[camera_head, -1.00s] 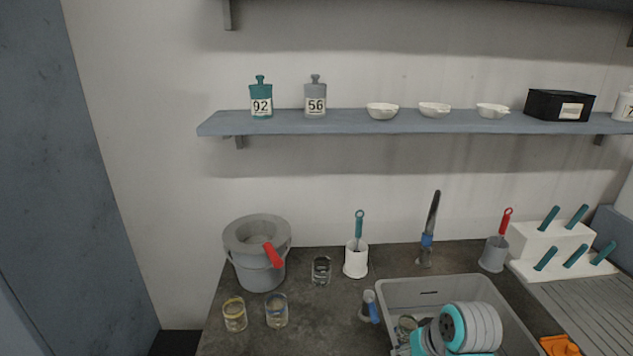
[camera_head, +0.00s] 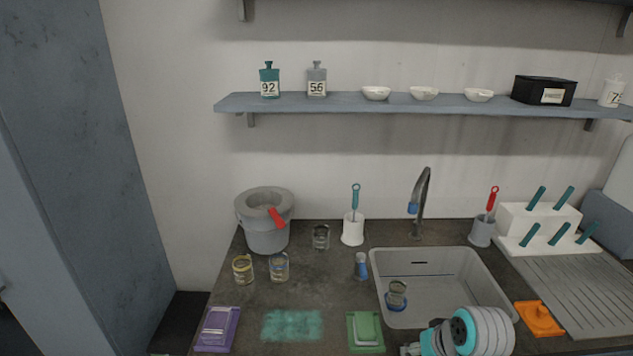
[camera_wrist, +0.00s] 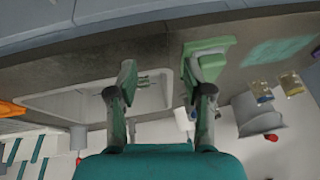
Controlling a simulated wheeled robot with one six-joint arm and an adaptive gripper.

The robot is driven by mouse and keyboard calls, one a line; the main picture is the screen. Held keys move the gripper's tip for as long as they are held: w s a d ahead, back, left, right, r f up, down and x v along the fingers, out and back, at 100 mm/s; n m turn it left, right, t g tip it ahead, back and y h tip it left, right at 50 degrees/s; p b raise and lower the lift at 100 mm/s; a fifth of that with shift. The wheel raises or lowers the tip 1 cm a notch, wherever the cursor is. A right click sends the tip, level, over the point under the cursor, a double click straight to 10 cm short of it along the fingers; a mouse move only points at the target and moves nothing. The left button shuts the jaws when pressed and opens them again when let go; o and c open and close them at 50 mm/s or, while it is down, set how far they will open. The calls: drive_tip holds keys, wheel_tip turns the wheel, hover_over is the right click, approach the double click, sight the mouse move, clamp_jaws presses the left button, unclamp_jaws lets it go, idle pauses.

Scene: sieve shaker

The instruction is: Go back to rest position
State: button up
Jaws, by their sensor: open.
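My gripper (camera_wrist: 160,92) shows in the wrist view with its two fingers spread apart and nothing between them. It hangs over the counter near the sink. In the head view only part of my arm shows at the bottom, in front of the sink's near edge, and the fingertips cannot be made out there. The grey sink (camera_head: 430,262) has a glass with a blue base (camera_head: 396,296) standing in its left part.
A purple box (camera_head: 217,328), a teal mat (camera_head: 292,325) and a green box (camera_head: 365,331) lie along the front counter. Two glasses (camera_head: 243,268) (camera_head: 279,266), a grey bucket (camera_head: 264,232) and a blue-grey bottle (camera_head: 361,266) stand behind. An orange item (camera_head: 539,318) lies right of the sink.

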drive_tip(key=s+a+f+t+h, duration=0.1)
drive_tip(key=s+a+f+t, duration=0.25)
drive_tip(key=s+f, duration=1.2)
drive_tip(key=s+r+t, duration=0.3)
drive_tip(key=s+r, duration=0.4)
drive_tip(key=s, duration=0.6)
drive_tip(key=s+r+t, duration=0.3)
drive_tip(key=s+r, duration=0.4)
drive_tip(key=s, duration=0.6)
drive_tip(key=shift+r+n+h, duration=0.3)
drive_tip(key=shift+n, duration=0.1)
drive_tip(key=shift+o, duration=0.4)
drive_tip(key=shift+a+t, duration=0.1)
drive_tip(key=shift+t, duration=0.15)
